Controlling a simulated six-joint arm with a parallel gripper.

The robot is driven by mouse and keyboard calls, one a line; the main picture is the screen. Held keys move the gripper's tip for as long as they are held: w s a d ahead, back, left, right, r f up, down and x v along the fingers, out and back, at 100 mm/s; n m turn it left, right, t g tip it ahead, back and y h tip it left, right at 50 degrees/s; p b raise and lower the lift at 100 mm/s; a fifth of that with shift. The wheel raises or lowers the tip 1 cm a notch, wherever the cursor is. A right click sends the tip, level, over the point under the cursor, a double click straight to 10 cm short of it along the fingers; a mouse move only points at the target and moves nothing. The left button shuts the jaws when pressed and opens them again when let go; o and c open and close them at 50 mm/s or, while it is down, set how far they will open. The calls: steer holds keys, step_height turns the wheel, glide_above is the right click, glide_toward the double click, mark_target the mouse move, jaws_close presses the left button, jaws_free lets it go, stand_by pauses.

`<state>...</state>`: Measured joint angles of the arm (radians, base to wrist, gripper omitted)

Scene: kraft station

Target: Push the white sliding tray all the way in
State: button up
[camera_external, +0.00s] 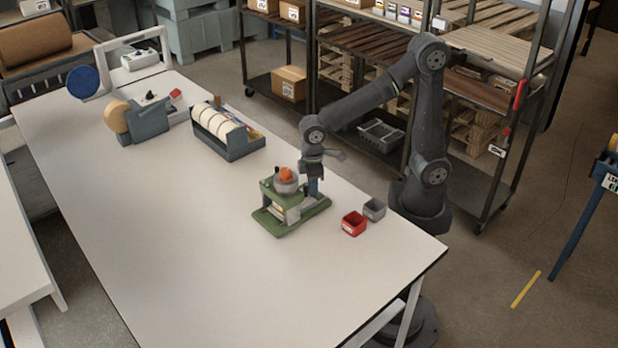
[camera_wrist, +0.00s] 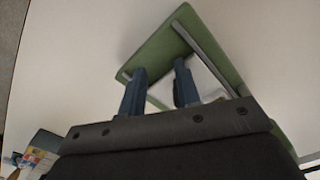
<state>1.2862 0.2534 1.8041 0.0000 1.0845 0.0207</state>
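In the wrist view, the two blue fingers of my gripper (camera_wrist: 160,69) are apart with nothing visibly held. The green base (camera_wrist: 159,47) and grey rails lie beyond and beside them. My gripper body hides the rest.
A red bin (camera_external: 354,223) and a grey bin (camera_external: 374,209) stand right of the device near the table edge. A blue-grey roll dispenser (camera_external: 240,147) stands behind it to the left. The table's front and left are clear.

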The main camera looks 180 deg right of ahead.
step_height(320, 180, up, 18)
steer(key=w+d+n, duration=0.2)
steer(key=n, duration=0.1)
steer(key=f, duration=1.7)
steer(key=shift+s+a+f, duration=0.15)
steer(key=shift+a, duration=0.1)
jaws_close()
